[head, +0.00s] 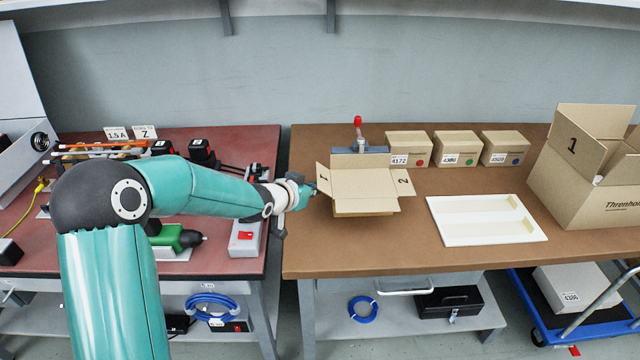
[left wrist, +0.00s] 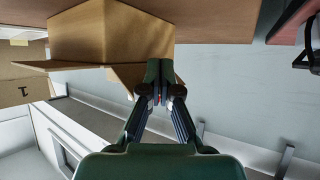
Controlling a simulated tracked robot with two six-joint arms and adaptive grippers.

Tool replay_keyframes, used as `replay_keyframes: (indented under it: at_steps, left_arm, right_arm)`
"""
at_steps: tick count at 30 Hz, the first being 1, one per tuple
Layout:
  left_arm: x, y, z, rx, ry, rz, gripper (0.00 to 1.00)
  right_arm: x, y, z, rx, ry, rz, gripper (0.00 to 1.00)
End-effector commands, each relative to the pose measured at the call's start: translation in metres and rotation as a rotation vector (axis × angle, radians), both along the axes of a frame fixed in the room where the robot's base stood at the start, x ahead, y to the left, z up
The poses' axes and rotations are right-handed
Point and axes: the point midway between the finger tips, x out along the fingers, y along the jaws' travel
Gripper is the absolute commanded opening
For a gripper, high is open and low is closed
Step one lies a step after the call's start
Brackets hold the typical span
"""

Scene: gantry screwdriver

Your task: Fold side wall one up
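An open brown carton (head: 363,207) stands on the brown bench with its flaps spread. No number is readable on the left flap. My left gripper (head: 309,190) is beside the left flap, at the carton's left side. In the left wrist view my left gripper (left wrist: 158,82) has its fingers close together, in front of the carton (left wrist: 110,35) and its flaps. I see nothing between the fingers, and cannot tell whether they touch a flap. My right gripper is not in view.
A grey fixture with a red-knobbed clamp (head: 358,122) stands behind the carton. Small labelled boxes (head: 457,148) stand at the back. A white tray (head: 486,220) lies to the right, before a large open carton (head: 590,175). A red-topped bench (head: 225,150) is at left.

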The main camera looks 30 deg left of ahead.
Motion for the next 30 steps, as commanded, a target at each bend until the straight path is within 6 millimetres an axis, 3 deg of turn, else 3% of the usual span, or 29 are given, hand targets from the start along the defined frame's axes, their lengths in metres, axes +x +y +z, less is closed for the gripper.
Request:
replay_keyframes:
  at_steps: [9, 30]
  left_arm:
    - [0.002, -0.003, 0.012, 0.0, -0.002, 0.001, 0.0]
    - [0.006, -0.01, 0.02, 0.0, -0.002, 0.001, 0.0]
  right_arm:
    - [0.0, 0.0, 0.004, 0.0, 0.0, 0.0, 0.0]
    - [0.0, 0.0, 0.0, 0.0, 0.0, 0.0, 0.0]
